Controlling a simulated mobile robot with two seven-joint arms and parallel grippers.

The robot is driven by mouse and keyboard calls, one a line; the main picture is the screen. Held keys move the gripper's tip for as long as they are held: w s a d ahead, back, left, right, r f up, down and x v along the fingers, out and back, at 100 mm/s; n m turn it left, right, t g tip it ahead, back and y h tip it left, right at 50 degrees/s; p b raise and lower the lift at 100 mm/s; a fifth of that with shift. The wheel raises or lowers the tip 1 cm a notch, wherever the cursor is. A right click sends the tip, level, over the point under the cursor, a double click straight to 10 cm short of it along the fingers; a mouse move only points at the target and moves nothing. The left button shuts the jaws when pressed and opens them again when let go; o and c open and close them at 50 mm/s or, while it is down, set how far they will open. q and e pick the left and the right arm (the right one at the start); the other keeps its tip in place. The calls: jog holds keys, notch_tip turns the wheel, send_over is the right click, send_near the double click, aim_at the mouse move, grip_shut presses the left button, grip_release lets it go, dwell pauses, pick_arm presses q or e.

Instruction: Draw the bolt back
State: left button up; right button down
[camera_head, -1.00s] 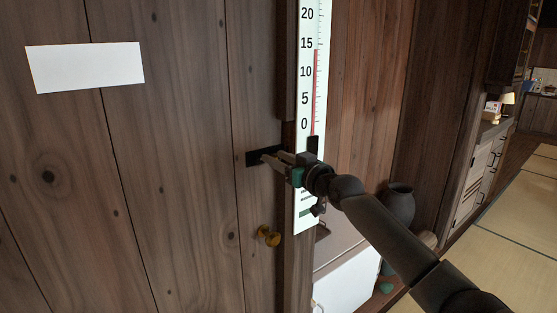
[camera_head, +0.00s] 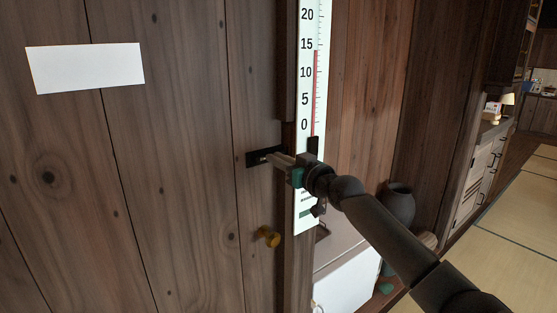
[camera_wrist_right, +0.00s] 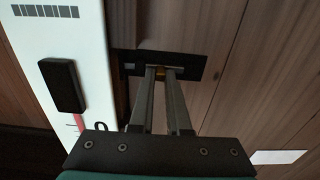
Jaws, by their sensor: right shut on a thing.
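The bolt's dark plate (camera_head: 252,159) is set on the wooden door (camera_head: 200,200), near its right edge. In the right wrist view the plate (camera_wrist_right: 193,66) shows beyond my fingers, with a small brass-coloured part of the bolt (camera_wrist_right: 160,71) between the fingertips. My right gripper (camera_head: 268,158) reaches the plate from the right and is shut on that part; it also shows in the right wrist view (camera_wrist_right: 161,72). The fingers hide part of the bolt. My left gripper is not in view.
A tall white thermometer (camera_head: 308,75) stands just right of the door edge, close to my right wrist. A blank white sheet (camera_head: 85,67) is on the door. A dark vase (camera_head: 398,201) stands farther right.

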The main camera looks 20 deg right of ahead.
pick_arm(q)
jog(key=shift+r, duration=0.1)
pick_arm(e)
jog(key=shift+a, duration=0.1)
dwell(0.6)
jog(key=shift+s+a+f+p, duration=0.1)
jog(key=shift+s+a+p, duration=0.2)
jog(key=shift+a+p, duration=0.4)
jog(key=c, duration=0.9)
grip_release()
jog(key=shift+a, duration=0.15)
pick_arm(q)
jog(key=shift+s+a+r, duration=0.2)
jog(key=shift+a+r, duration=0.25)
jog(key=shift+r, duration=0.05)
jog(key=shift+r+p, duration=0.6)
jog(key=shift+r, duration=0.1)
pick_arm(e)
jog(key=v, duration=1.5)
jog(key=shift+s, duration=0.15)
